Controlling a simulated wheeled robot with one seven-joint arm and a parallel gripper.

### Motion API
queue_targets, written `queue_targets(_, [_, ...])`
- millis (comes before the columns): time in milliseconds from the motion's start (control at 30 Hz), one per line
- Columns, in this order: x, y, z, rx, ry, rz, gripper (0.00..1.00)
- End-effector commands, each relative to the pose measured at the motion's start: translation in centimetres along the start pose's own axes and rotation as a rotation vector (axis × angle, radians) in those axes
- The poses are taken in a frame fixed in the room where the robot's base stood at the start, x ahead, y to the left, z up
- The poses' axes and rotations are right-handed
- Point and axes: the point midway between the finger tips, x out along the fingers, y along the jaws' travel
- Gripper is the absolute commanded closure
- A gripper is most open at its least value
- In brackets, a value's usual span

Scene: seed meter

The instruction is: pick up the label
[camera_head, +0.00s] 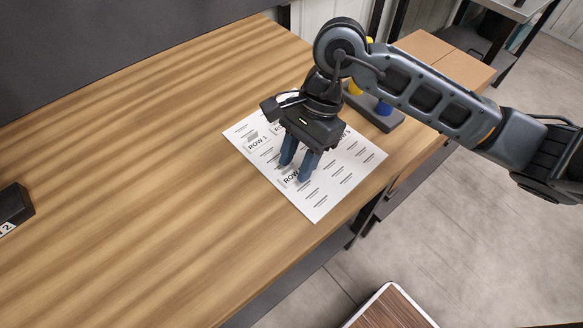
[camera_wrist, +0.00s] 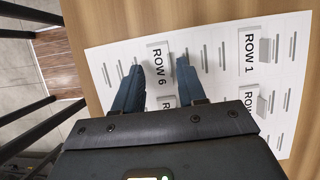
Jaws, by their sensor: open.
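A white sheet (camera_head: 318,205) printed with lines of text lies flat near the table's right edge, and it also shows in the wrist view (camera_wrist: 212,50). Small row labels lie on it. One label reads ROW 1 (camera_head: 256,141) and also shows in the wrist view (camera_wrist: 250,55). A ROW 6 label (camera_wrist: 160,72) lies between my fingers in the wrist view. Other labels are partly hidden by my gripper. My gripper (camera_head: 293,168) is open and points down over the sheet, its blue fingers on either side of ROW 6. I cannot tell whether the fingertips touch the sheet.
The wooden table (camera_head: 130,200) is mostly clear to the left. A dark block (camera_head: 14,206) marked 2 sits at the far left. A dark base (camera_head: 378,117) with yellow and blue parts stands behind my gripper. A cardboard box (camera_head: 425,46) is beyond it. A brown-topped piece (camera_head: 390,308) stands below the table's edge.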

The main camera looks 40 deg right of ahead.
Motion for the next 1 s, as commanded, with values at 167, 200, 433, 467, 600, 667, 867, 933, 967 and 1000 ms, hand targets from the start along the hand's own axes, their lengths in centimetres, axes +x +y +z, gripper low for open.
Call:
queue_targets(167, [0.57,-0.03,-0.01,-0.001,0.000,-0.001,0.60])
queue_targets(200, [0.58,-0.03,-0.01,-0.001,0.000,-0.001,0.60])
queue_targets(433, [0.55,-0.02,0.00,-0.001,0.000,-0.001,0.71])
queue_targets(467, [0.55,-0.02,0.00,-0.001,0.000,-0.001,0.74])
queue_targets(600, [0.54,-0.02,0.00,-0.001,0.000,-0.001,0.87])
queue_targets(667, [0.54,-0.02,0.00,-0.001,0.000,-0.001,0.91])
queue_targets(867, [0.53,-0.02,0.00,-0.001,0.000,-0.001,0.91])
queue_targets(933, [0.49,-0.02,0.01,-0.001,0.000,-0.001,0.91])
queue_targets(967, [0.45,-0.02,0.03,-0.001,0.000,-0.001,0.91])
queue_targets(1000, [0.35,-0.02,0.06,-0.001,0.000,-0.001,0.91])
